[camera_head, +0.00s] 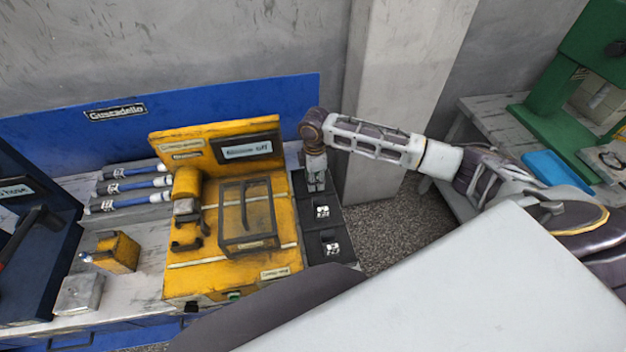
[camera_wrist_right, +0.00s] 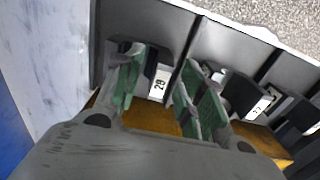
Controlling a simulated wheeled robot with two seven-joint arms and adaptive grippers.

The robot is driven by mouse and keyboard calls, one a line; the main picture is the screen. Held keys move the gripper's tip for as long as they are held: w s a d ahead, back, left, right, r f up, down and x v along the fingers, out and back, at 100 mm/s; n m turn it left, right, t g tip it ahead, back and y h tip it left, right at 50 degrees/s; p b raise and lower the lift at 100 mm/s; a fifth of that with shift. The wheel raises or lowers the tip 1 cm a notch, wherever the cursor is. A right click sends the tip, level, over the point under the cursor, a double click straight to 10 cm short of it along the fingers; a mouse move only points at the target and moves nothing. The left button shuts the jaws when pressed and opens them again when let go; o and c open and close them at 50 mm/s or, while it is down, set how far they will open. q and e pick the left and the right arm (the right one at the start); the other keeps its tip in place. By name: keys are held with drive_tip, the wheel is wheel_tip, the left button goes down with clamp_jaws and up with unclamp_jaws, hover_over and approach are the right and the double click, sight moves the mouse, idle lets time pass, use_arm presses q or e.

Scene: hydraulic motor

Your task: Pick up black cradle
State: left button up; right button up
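My right gripper (camera_head: 316,184) reaches down over the far compartment of a black tray (camera_head: 344,223), right of the yellow machine. In the right wrist view its green-padded fingers (camera_wrist_right: 163,75) are spread apart. A black cradle (camera_wrist_right: 152,50) with a white number label lies in the compartment between and just beyond the fingers; the fingers partly hide it. I cannot tell whether they touch it. Another black cradle (camera_wrist_right: 241,92) with a white label sits in the adjacent compartment. My left gripper is not in view.
The yellow machine (camera_head: 285,232) with a mesh-sided cover stands left of the tray. A blue panel (camera_head: 60,130) runs behind it. Several blue-and-white cylinders (camera_head: 130,187) and a small yellow block (camera_head: 118,252) lie to the left. A green press (camera_head: 545,110) stands at the far right.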

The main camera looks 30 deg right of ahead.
drive_tip(key=shift+c, duration=0.5)
clamp_jaws()
